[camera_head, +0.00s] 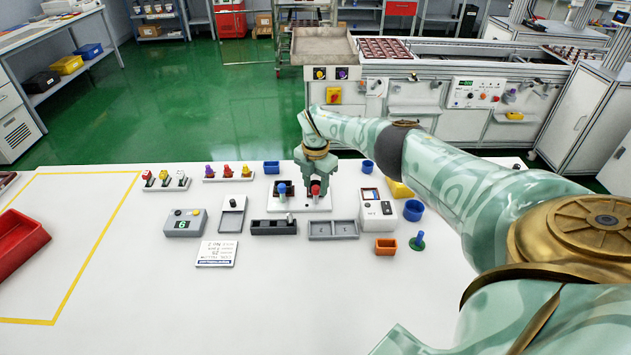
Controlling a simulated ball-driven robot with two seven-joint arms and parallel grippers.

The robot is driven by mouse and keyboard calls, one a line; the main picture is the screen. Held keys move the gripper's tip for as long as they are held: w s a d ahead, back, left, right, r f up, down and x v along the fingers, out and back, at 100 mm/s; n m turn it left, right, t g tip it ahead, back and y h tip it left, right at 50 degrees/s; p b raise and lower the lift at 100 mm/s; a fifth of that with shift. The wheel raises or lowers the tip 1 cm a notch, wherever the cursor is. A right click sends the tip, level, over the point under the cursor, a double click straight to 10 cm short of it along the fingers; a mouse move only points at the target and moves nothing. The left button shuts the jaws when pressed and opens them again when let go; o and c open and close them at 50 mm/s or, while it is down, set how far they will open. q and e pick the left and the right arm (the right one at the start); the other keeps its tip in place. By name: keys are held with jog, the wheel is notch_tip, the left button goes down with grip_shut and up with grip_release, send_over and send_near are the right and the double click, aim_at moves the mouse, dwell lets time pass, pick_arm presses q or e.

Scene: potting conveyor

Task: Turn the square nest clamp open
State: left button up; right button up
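A white plate (299,206) on the table carries two dark nest fixtures side by side. The left one has a blue knob (282,188) and the right one a red knob (315,190). I cannot tell which nest is the square one. My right gripper (316,186) points down at the right fixture, with its fingertips around or just above the red knob. The fingers partly hide the knob and the back of the plate, and I cannot tell whether they grip it. My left gripper is not in view.
Close by stand a grey box with a green display (184,223), a dark slotted block (273,228), a grey two-part tray (333,230), a white device (377,211) and a blue cup (413,210). A red bin (20,245) lies far left. The table's front is clear.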

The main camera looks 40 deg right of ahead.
aim_at(316, 187)
notch_tip(316, 187, up, 16)
jog(key=p, duration=0.4)
jog(key=shift+p, duration=0.4)
jog(key=shift+s+a, duration=0.1)
